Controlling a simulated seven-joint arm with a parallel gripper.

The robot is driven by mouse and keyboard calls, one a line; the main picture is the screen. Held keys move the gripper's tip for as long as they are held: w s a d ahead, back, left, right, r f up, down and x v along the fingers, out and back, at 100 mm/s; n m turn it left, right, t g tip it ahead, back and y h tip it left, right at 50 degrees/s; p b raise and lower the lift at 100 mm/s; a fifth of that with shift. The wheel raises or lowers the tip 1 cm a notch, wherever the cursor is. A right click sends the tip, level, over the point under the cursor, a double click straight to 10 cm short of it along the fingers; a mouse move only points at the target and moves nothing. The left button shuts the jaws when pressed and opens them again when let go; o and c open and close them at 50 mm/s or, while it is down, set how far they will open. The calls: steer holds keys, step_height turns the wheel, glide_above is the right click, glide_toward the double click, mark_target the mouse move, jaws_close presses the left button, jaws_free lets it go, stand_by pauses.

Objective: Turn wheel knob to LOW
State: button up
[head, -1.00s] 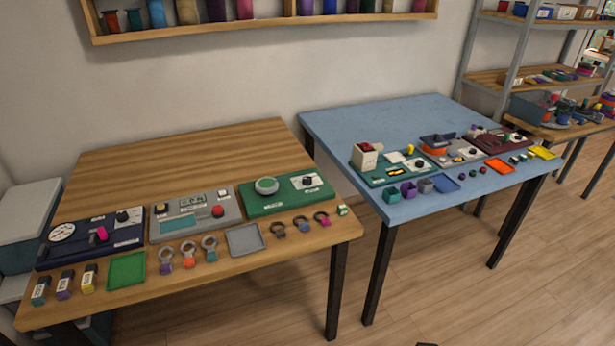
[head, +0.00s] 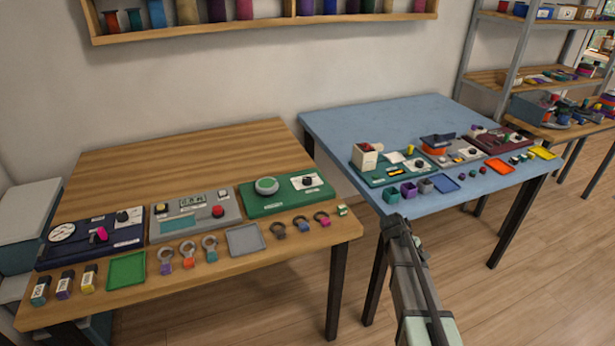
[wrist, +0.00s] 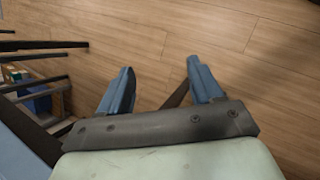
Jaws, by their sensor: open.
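On the wooden table, a green panel (head: 290,199) at the right holds a round grey wheel knob (head: 266,186). A black knob (head: 308,181) on a white plate sits to the wheel's right. The labels are too small to read, so I cannot tell the wheel's setting. My gripper (head: 394,226) is in front of the blue table's front edge, right of the wooden table and well apart from the wheel.
The wooden table (head: 180,150) also bears a navy panel (head: 92,239), a grey panel (head: 195,215), a green tray (head: 127,271), a grey tray (head: 246,239) and several rings and blocks along its front. The blue table (head: 390,122) is crowded at its front. A gap separates the tables.

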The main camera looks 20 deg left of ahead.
steer(key=w+a+r+n, duration=0.1)
steer(key=w+a+r, duration=0.2)
steer(key=r, duration=0.2)
steer(key=w+a+r+n+t, duration=0.1)
steer(key=w+a+r, duration=0.2)
steer(key=r, duration=0.3)
steer(key=w+a+r+n+t, duration=0.1)
steer(key=w+a+r, duration=0.2)
steer(key=a+r, duration=0.1)
steer(key=shift+a+r, duration=0.1)
steer(key=shift+r, duration=0.75)
steer(key=w+a+r+n+g+y, duration=0.1)
steer(key=w+a+r+y, duration=0.15)
steer(key=a, duration=0.65)
steer(key=w+a+r+n+y, duration=0.15)
steer(key=a+r, duration=0.25)
steer(key=a, duration=0.6)
steer(key=n+g+y, duration=0.2)
glide_toward(307, 179)
steer(key=f, duration=0.8)
steer(key=shift+w+f, duration=0.3)
steer(key=shift+c, duration=0.5)
steer(key=c, duration=1)
steer(key=shift+o, duration=0.2)
